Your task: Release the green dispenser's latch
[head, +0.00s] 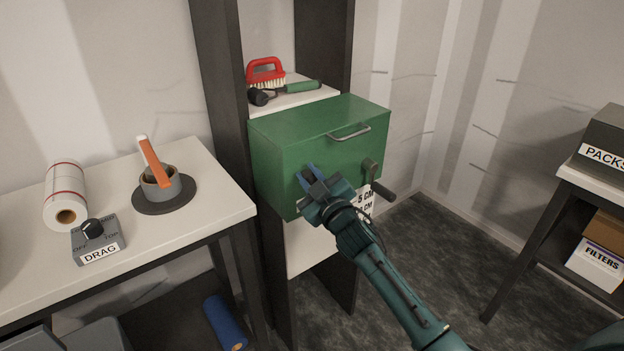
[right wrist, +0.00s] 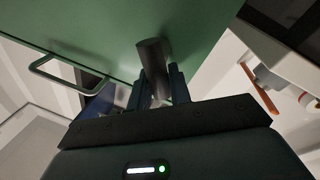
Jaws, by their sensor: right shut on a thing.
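The green dispenser (head: 285,150) is a box mounted in a dark shelf frame, with a metal handle (head: 348,132) on its upper front. In the right wrist view its green face (right wrist: 100,25) fills the top, and the handle (right wrist: 62,75) is at the left. My right gripper (head: 312,178) is at the lower left of the dispenser's front. In the right wrist view (right wrist: 160,88) it is shut on a dark cylindrical latch knob (right wrist: 152,60) sticking out from the green face. The gripper hides the latch in the head view. My left gripper is not in view.
A dark crank (head: 380,188) sticks out at the dispenser's right, beside my right gripper. The left bench (head: 210,200) holds a DRAG dial box (head: 97,242), a paper roll (head: 65,195) and a grey pot (head: 160,187).

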